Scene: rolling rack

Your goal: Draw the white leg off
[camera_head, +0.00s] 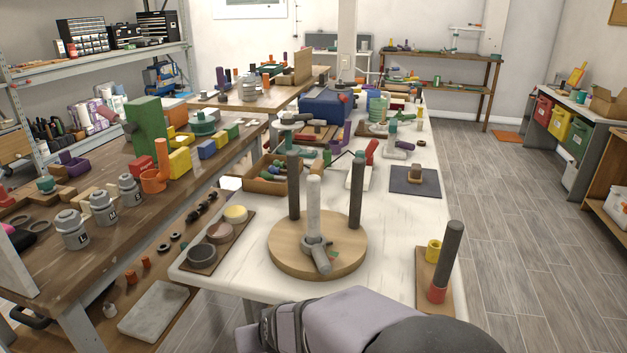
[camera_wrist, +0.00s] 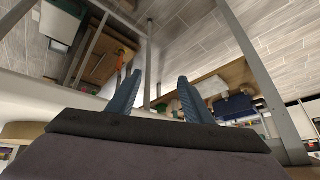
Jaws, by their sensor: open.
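The white leg (camera_head: 314,205) stands upright on a round wooden disc (camera_head: 283,262) near the front of the white table. A grey collar-like fitting (camera_head: 316,245) with a stub pointing toward me sits at the leg's foot. Two dark grey legs stand upright on the same disc, one at the back left (camera_head: 294,185) and one at the right (camera_head: 357,190). My gripper (camera_wrist: 160,80) is open and empty in the wrist view, with floor and furniture beyond its fingers. In the head view my arm crosses the bottom edge, apart from the disc; its fingers cannot be made out there.
At the right a dark rod in a red base (camera_head: 452,255) stands on a board beside a yellow cup (camera_head: 433,250). At the left a board holds round pots (camera_head: 202,256). Behind are a wooden tray (camera_head: 270,186) and a dark mat (camera_head: 402,184). Bare tabletop lies around the disc.

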